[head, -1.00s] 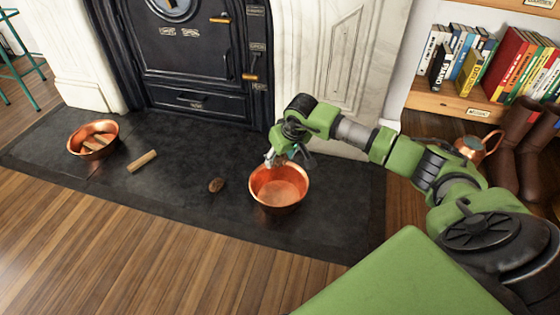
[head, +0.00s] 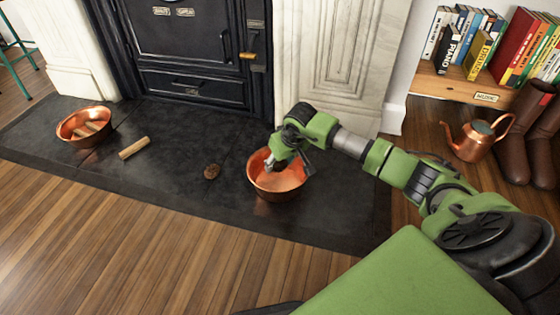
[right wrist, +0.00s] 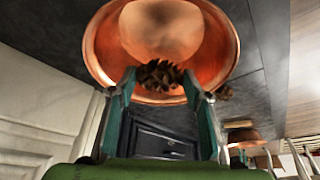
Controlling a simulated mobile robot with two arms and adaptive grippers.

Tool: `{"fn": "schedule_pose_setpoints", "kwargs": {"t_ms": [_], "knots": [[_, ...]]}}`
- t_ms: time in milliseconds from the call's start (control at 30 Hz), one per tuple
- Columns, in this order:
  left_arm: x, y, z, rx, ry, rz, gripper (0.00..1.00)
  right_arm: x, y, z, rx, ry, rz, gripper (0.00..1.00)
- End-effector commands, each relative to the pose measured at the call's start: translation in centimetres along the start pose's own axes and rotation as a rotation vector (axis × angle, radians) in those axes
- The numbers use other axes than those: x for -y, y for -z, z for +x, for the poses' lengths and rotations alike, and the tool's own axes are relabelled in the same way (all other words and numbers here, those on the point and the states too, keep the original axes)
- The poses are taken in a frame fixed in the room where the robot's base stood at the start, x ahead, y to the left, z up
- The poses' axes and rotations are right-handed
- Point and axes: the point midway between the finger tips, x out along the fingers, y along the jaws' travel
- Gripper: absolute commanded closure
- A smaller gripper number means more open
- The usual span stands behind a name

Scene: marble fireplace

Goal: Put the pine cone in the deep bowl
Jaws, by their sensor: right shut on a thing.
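A copper bowl (head: 283,191), deep-looking and empty inside, stands on the dark hearth. My right gripper (head: 274,166) reaches over its far side in the head view. In the right wrist view, this gripper (right wrist: 161,82) is shut on a brown pine cone (right wrist: 160,74), with the bowl (right wrist: 225,55) just beyond it. I cannot tell whether the held cone is below the rim. My left gripper is out of view.
A second copper bowl (head: 66,131) holding wood sticks stands at the far left. A loose stick (head: 133,148) lies beside it on the hearth (head: 180,200). The black stove (head: 195,60) is behind. A copper kettle (head: 470,146) and boots (head: 520,135) stand at right.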

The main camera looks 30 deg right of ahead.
Motion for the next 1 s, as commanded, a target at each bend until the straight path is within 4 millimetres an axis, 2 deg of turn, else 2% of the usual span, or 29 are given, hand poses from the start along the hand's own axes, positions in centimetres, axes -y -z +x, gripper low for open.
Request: {"fn": "schedule_pose_setpoints", "kwargs": {"t_ms": [100,433,467,533,1000], "knots": [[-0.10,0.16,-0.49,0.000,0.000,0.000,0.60,-0.03,-0.24,0.59,0.000,-0.001,0.000,0.67],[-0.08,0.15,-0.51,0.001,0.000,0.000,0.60,-0.04,-0.26,0.64,0.000,-0.001,0.000,0.67],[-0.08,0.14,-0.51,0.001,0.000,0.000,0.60,-0.03,-0.27,0.65,0.000,-0.001,0.000,0.52],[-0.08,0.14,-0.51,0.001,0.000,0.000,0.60,-0.03,-0.27,0.65,0.000,-0.001,0.000,0.36],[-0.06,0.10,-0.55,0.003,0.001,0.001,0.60,-0.02,-0.27,0.65,0.000,0.000,0.000,0.35]]}}
